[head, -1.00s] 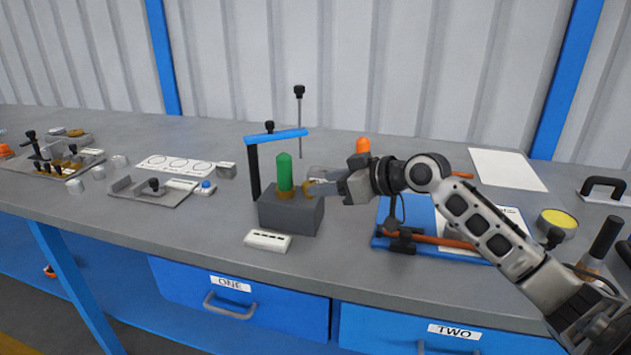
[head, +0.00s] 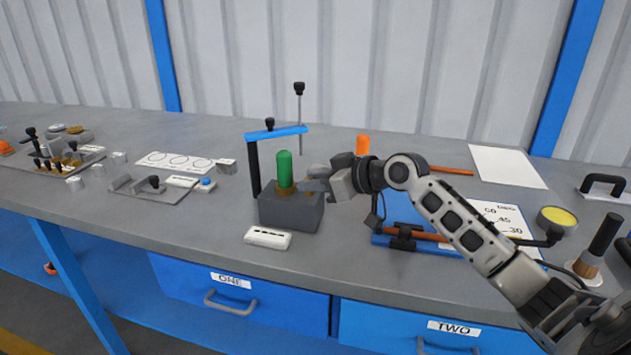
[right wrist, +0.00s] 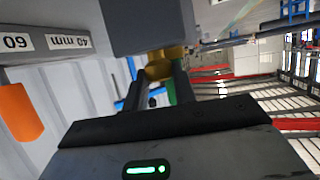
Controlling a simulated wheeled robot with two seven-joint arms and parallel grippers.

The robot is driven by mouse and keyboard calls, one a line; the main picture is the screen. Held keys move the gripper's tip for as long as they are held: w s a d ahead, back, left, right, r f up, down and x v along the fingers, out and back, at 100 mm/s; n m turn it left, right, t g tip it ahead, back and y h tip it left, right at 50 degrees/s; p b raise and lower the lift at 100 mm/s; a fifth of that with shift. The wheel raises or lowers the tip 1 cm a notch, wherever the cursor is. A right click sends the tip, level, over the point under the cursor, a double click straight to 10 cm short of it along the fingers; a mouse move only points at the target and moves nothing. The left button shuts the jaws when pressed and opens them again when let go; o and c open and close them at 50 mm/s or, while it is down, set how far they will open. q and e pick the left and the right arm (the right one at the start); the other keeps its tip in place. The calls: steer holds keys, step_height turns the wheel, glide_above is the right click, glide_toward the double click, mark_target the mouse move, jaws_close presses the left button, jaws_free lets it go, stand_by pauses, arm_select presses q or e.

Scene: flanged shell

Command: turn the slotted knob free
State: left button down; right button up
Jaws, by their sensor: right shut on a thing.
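A grey block (head: 291,212) stands on the bench with a green cylinder (head: 285,170) upright in a brass collar on its top. My right gripper (head: 308,188) is at the right of the green cylinder, at the block's upper right side. In the right wrist view its two dark fingers (right wrist: 159,85) are closed on a brass-coloured piece (right wrist: 160,64), which I take for the slotted knob. Its slot cannot be made out. In the head view the fingers hide most of it. My left gripper is not in view.
A black post with a blue arm (head: 275,134) and a hanging rod (head: 299,115) stands behind the block. A white labelled strip (head: 268,238) lies in front. An orange-topped piece (head: 362,146) stands behind my wrist.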

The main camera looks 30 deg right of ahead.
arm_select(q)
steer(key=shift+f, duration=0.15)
arm_select(e)
steer(key=n+y+b, duration=0.1)
steer(key=y+b, duration=0.1)
steer(key=b, duration=0.1)
steer(key=shift+w+d+f+n+g, duration=0.1)
steer(key=shift+d+f+n+g, duration=0.1)
steer(key=shift+n+g, duration=0.2)
steer(key=shift+r+n+g+y+b, duration=0.1)
steer(key=shift+n+g+y+b, duration=0.5)
steer(key=shift+n+y+b, duration=0.2)
steer(key=n+g+y, duration=0.1)
steer(key=n+g+y+b, duration=0.1)
steer(key=n+g, duration=0.1)
steer(key=shift+w+d+r+y, duration=0.15)
steer(key=shift+w+y, duration=0.05)
steer(key=shift+y, duration=0.1)
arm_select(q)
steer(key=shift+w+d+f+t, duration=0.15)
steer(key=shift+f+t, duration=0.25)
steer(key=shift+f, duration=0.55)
arm_select(e)
steer(key=shift+n+g+y, duration=0.3)
steer(key=shift+n+g, duration=0.2)
steer(key=shift+n, duration=0.2)
steer(key=shift+g, duration=0.3)
steer(key=o, duration=1)
